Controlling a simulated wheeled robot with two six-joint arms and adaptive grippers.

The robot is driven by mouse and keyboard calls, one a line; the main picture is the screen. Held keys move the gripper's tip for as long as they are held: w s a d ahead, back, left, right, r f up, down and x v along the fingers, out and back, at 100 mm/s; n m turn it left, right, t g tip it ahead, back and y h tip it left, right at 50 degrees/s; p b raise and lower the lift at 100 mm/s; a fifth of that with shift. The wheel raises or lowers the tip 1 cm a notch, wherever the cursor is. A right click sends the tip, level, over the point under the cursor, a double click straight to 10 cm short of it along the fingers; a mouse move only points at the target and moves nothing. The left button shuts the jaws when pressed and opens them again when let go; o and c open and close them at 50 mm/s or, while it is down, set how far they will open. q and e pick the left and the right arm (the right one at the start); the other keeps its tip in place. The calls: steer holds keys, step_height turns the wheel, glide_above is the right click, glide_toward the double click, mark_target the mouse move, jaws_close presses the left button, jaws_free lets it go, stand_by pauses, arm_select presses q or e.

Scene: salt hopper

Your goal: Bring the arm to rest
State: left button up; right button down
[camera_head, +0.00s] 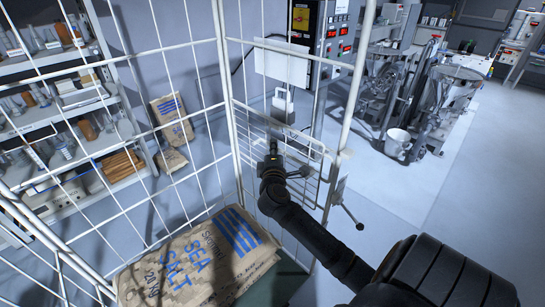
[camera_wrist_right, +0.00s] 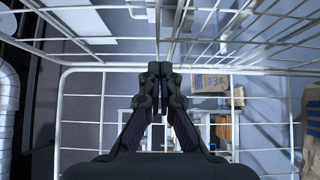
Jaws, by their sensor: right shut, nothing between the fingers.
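My right arm reaches from the lower right of the head view to the white wire cage. Its black gripper (camera_head: 273,150) is beside the cage's wire panel (camera_head: 300,160), near the cage's corner post. In the right wrist view, the gripper (camera_wrist_right: 159,72) has its two fingers together, with nothing between them. White wires surround it there; I cannot tell whether it touches them. My left gripper is not in view.
A sea salt sack (camera_head: 200,262) lies in the cage. Smaller sacks (camera_head: 172,118) show through the wires, beside shelves (camera_head: 60,120) of bottles. A control panel (camera_head: 335,35) is behind the cage. Machines and a white bucket (camera_head: 395,143) stand at right; floor (camera_head: 460,190) there is clear.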

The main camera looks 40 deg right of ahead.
steer(key=s+a+f+m+g+y, duration=0.1)
steer(key=s+f+g+y, duration=0.15)
steer(key=f, duration=1.05)
steer(key=s+a+f+g+y, duration=0.2)
steer(key=s+f, duration=0.2)
steer(key=f, duration=0.9)
steer(key=s+a+f+m+g+y, duration=0.1)
steer(key=s+f+g+y, duration=0.15)
steer(key=f, duration=1.15)
steer(key=s+a+f+m+g+y, duration=0.1)
steer(key=s+a+f+m, duration=0.15)
steer(key=s+f, duration=0.55)
steer(key=s+a+f+m+g+y, duration=0.1)
steer(key=s+a+f+g, duration=0.15)
steer(key=s+f, duration=0.5)
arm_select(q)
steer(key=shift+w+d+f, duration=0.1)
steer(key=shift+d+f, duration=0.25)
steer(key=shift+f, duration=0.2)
arm_select(e)
steer(key=s+a+f+m+g+y, duration=0.1)
steer(key=s+a+f+m, duration=0.1)
steer(key=s, duration=0.8)
steer(key=s+a+f+m+g, duration=0.1)
steer(key=s+a+f, duration=0.3)
steer(key=s, duration=0.6)
step_height(320, 180, down, 2)
steer(key=shift+s+a+f+m+y, duration=0.1)
steer(key=shift+s+a+m+y, duration=0.1)
steer(key=shift+a+m+y, duration=0.35)
